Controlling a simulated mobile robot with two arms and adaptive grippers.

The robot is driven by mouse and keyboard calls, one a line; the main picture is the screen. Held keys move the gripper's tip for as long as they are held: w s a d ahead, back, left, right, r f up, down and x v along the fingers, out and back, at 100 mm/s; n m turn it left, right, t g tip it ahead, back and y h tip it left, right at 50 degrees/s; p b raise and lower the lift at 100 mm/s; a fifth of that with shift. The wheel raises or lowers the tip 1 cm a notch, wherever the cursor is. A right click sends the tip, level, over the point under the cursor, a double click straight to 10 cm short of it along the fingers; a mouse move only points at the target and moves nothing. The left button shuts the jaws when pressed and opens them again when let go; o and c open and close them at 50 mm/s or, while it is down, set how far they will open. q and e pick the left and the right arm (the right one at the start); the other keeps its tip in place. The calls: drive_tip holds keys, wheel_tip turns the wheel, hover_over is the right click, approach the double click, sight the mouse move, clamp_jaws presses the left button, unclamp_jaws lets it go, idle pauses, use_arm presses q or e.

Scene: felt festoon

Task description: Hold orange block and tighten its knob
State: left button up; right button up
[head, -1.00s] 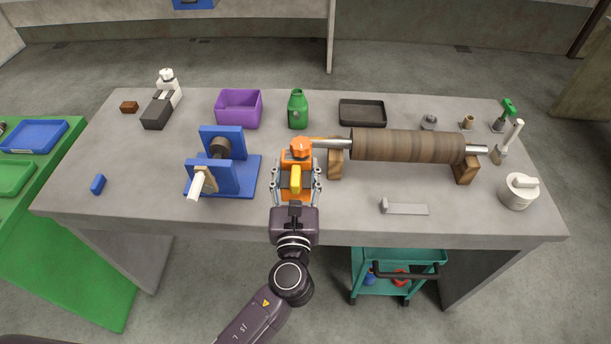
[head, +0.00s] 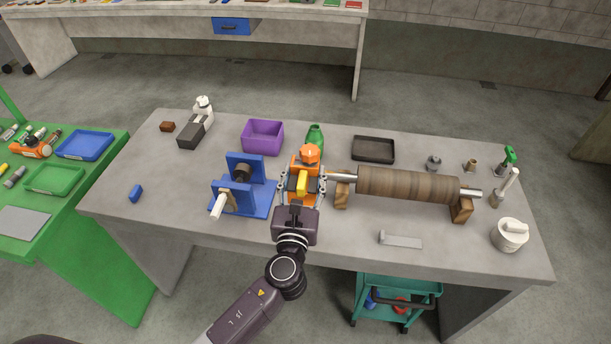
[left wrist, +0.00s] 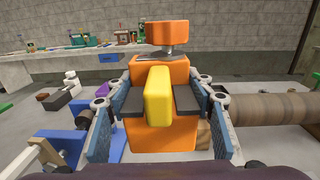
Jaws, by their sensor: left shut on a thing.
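The orange block (left wrist: 165,135) stands upright between the fingers of my left gripper (head: 302,186), which is shut on it. A yellow piece (left wrist: 157,95) is on the block's near face, with dark pads on both sides. The orange knob (head: 310,154) sits on top of the block. The knob (left wrist: 167,32) also shows in the left wrist view, on a short metal stem with a gap below its head. The block's far side and base are hidden. My right gripper is in neither current view.
A blue stand (head: 258,198) is close on the left. A brown roller (head: 408,186) on wooden supports is close on the right. A green bottle (head: 316,134) and a purple bin (head: 263,137) stand behind. The front left of the grey table (head: 150,229) is mostly clear.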

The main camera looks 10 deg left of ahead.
drive_tip(key=shift+a, duration=0.1)
